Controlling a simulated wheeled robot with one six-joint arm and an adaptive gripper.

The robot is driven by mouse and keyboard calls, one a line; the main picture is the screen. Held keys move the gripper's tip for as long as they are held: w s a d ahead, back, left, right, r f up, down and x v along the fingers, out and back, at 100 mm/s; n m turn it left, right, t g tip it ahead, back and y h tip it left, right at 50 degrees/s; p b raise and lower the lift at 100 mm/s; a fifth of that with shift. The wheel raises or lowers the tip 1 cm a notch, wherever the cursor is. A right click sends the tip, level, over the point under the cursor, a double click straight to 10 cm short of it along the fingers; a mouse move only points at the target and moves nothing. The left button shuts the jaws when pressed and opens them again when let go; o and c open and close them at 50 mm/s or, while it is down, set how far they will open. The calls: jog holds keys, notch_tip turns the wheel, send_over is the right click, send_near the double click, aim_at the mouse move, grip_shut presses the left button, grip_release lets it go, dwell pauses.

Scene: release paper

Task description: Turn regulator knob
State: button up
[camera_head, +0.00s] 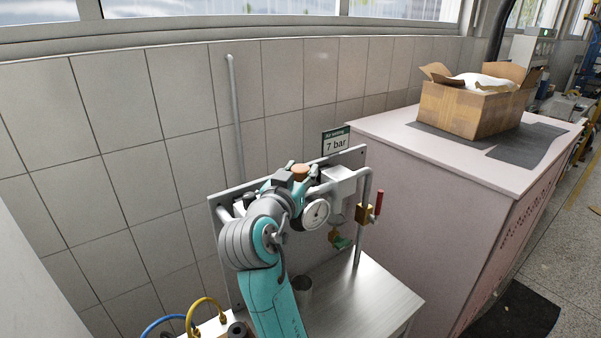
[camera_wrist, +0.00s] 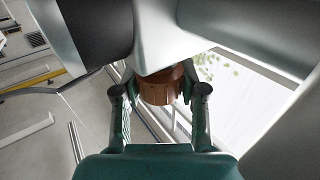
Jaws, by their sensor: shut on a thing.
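The regulator knob (camera_wrist: 160,87) is an orange-brown ribbed cylinder, and in the wrist view it sits between the two fingers of my gripper (camera_wrist: 160,97). The fingers press on its left and right sides. In the head view the top of the knob (camera_head: 300,171) shows just above my gripper (camera_head: 291,182). My arm hides most of the regulator body below it. A round white pressure gauge (camera_head: 316,214) sits just right of my wrist, its needle too small to read. A sign (camera_head: 336,142) behind reads "Air setting 7 bar".
A brass valve with a red handle (camera_head: 378,203) stands right of the gauge on a grey pipe. A metal bench (camera_head: 375,295) is below. A pink cabinet (camera_head: 440,165) at right bears an open cardboard box (camera_head: 468,108). Yellow and blue hoses (camera_head: 205,303) lie at lower left.

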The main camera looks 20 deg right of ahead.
aim_at(297, 177)
dwell(0.3)
jog(key=o, duration=1.2)
jog(key=shift+c, duration=0.2)
jog(key=shift+v, duration=3.75)
